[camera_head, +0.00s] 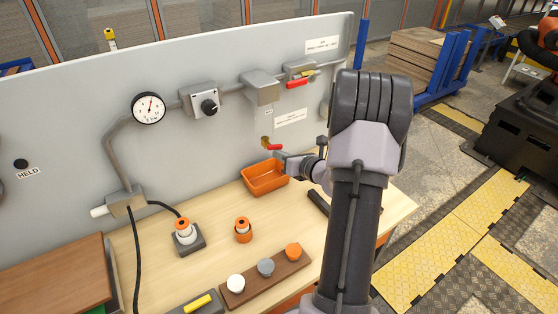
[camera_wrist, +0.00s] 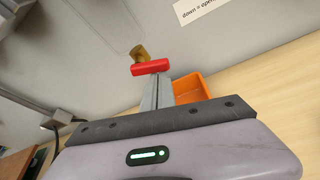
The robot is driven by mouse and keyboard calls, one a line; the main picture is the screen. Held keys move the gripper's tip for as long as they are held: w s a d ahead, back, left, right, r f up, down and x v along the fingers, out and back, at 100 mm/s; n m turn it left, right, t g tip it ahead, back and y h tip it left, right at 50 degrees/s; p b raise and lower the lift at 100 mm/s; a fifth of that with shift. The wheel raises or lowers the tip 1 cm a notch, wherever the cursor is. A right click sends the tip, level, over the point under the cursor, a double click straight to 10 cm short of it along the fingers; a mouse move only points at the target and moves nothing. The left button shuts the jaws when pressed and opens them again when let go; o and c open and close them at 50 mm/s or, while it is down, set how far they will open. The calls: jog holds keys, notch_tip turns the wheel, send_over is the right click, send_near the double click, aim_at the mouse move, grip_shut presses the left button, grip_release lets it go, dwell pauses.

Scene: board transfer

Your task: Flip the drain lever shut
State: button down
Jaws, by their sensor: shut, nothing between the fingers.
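The drain lever (camera_head: 275,147) is a small red handle on a brass valve (camera_head: 265,140) low on the grey panel, above the orange bin. In the head view it points right, close to level. In the wrist view the red lever (camera_wrist: 150,68) lies across the picture just beyond my fingertips, with the brass valve (camera_wrist: 139,52) behind it. My gripper (camera_head: 280,157) is shut and empty, just below the lever; its closed fingers also show in the wrist view (camera_wrist: 156,80). I cannot tell whether the fingertips touch the lever.
The orange bin (camera_head: 247,178) stands on the bench under the valve; a "down = open" label (camera_wrist: 227,6) is beside the valve. Another red handle (camera_head: 297,83) sits higher on the panel. A dark bar (camera_head: 317,201) and a brown block with several caps (camera_head: 285,274) lie on the bench.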

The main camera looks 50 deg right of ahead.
jog(key=shift+r, duration=0.1)
jog(key=shift+w+d+r+p, duration=0.1)
jog(key=shift+d+r+p, duration=0.05)
jog(key=shift+r+p, duration=0.3)
jog(key=shift+w+d+r+p, duration=0.1)
jog(key=shift+d+r+p, duration=0.1)
jog(key=shift+r, duration=0.35)
notch_tip(320, 180, down, 5)
jog(key=b, duration=0.4)
jog(key=a+p+v, duration=0.1)
jog(key=p+v, duration=0.2)
jog(key=v, duration=0.7)
jog(key=shift+a, duration=0.2)
